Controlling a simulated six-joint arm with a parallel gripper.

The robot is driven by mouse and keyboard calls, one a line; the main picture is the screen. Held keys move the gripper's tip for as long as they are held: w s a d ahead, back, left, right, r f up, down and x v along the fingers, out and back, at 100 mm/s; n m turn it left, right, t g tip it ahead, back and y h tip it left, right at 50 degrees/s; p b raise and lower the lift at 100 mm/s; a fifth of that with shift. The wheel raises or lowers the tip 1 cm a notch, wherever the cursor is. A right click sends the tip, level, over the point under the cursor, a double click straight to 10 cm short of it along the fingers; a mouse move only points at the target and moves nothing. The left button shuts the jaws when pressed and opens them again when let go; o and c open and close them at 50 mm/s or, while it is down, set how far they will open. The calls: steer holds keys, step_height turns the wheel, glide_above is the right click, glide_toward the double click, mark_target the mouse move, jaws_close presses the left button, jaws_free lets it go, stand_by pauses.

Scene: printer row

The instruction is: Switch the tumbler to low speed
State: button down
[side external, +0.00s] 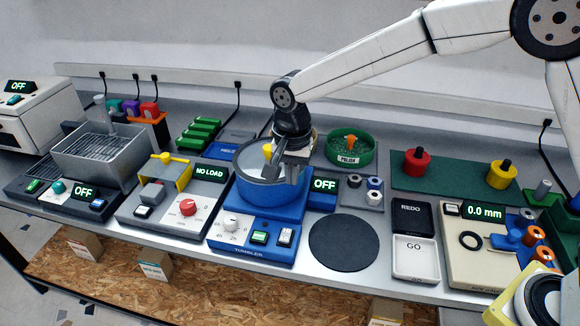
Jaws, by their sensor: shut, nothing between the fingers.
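The tumbler (262,215) is a blue machine with a grey-topped round drum (250,190), standing near the middle of the bench. Its display (324,185) reads OFF. Its front panel has a white dial (231,221) with small time marks, a green-lit switch (260,237) and a white rocker switch (285,236). The rocker's position is too small to read. My gripper (285,189) is shut and empty, pointing down over the right part of the drum.
A tester with a red knob (188,207) and NO LOAD display stands left. Right are a black round mat (343,243), REDO tray (412,217), GO tray (415,258) and a gauge reading 0.0 mm (485,212). A green POLISH bowl (369,158) stands behind.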

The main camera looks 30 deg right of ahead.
mark_target(292, 229)
steer(key=shift+f, duration=0.15)
stand_by(0.3)
step_height(292, 229, down, 14)
steer(key=shift+r, duration=0.15)
stand_by(0.6)
steer(key=shift+f, duration=0.25)
steer(key=shift+r, duration=0.2)
stand_by(0.3)
steer(key=shift+r, duration=0.6)
steer(key=shift+w+r, duration=0.1)
steer(key=shift+r, duration=0.1)
